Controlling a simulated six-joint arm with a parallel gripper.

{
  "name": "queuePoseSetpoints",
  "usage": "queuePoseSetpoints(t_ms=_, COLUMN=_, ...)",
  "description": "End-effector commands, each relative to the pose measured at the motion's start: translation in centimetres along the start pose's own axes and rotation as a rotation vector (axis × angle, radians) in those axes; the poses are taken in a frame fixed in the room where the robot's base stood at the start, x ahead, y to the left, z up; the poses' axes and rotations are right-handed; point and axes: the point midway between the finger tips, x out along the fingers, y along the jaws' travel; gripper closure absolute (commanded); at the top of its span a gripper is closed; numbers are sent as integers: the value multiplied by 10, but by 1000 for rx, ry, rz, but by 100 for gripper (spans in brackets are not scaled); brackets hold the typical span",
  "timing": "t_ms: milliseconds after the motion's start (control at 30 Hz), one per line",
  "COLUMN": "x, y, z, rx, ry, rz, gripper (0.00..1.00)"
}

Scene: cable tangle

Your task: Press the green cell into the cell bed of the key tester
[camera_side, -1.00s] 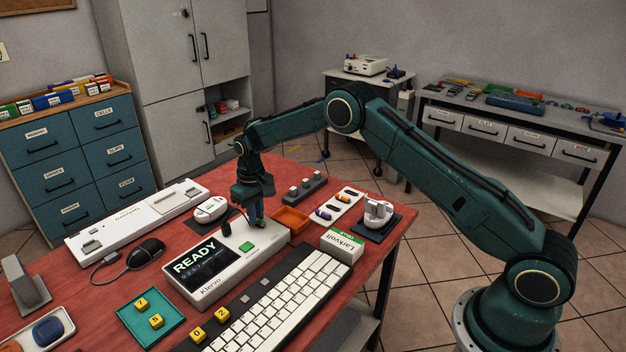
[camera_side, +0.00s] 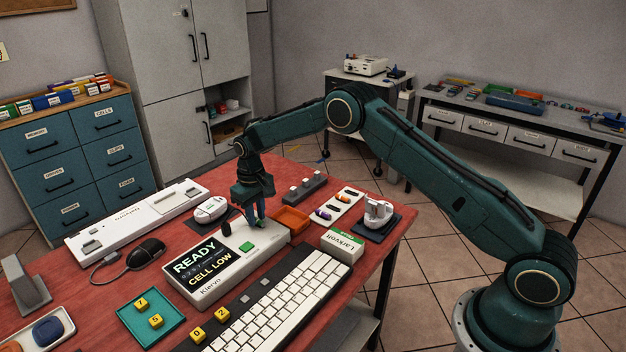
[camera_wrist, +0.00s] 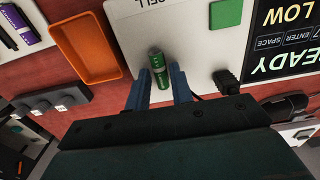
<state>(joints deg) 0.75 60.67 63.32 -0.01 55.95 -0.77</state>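The key tester (camera_side: 212,287) is a pale box on the red table; its screen (camera_side: 203,268) reads READY and CELL LOW. The green cell (camera_wrist: 159,70) is at the tester's end in the wrist view, near printed letters ending in "ELL". The cell bed itself is hidden by the cell and my fingers, so I cannot tell how deep the cell sits. My gripper (camera_wrist: 161,88) has its two blue fingers apart, one on each side of the cell, with gaps showing. In the side view my gripper (camera_side: 254,214) is low over the tester's far end.
An orange tray (camera_side: 291,219) stands close beside the tester's far end. A white strip with coloured cells (camera_side: 335,206) and a Larkvolt box (camera_side: 342,244) lie to the right. A white keyboard (camera_side: 290,300) runs along the front. A green button (camera_side: 247,247) is on the tester.

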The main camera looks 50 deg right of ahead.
Motion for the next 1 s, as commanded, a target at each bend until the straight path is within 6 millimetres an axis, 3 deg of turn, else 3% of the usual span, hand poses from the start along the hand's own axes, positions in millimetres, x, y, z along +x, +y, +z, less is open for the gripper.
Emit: queuePoseSetpoints(t_ms=1000, x=-29, y=0, z=0, rx=0, ry=1, rz=0, gripper=77)
